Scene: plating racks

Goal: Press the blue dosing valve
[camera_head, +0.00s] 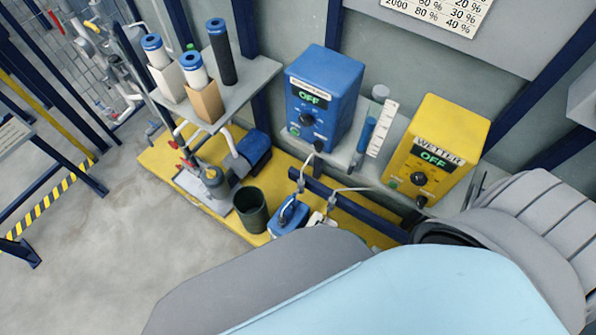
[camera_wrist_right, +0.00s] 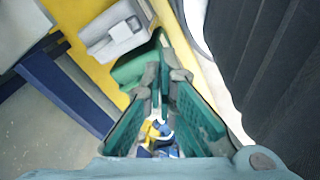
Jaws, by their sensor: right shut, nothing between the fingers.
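A blue control box (camera_head: 325,95) with a green OFF display and a black knob stands on the grey shelf in the head view. A small blue cylinder (camera_head: 366,133) stands upright to its right. A blue motor-like block (camera_head: 256,146) sits on the yellow platform below. I cannot tell for certain which blue part is the dosing valve. My right gripper (camera_wrist_right: 166,76) shows in the right wrist view, its green fingers shut and empty. In the head view my large arm links cover the bottom and hide what is behind them. My left gripper is not in view.
A yellow WETTER box (camera_head: 436,150) reading OFF stands at right. Filter cartridges (camera_head: 221,53) stand on the upper left shelf. A dark bucket (camera_head: 251,208) and a blue jug (camera_head: 289,214) are low by the yellow platform (camera_head: 160,165).

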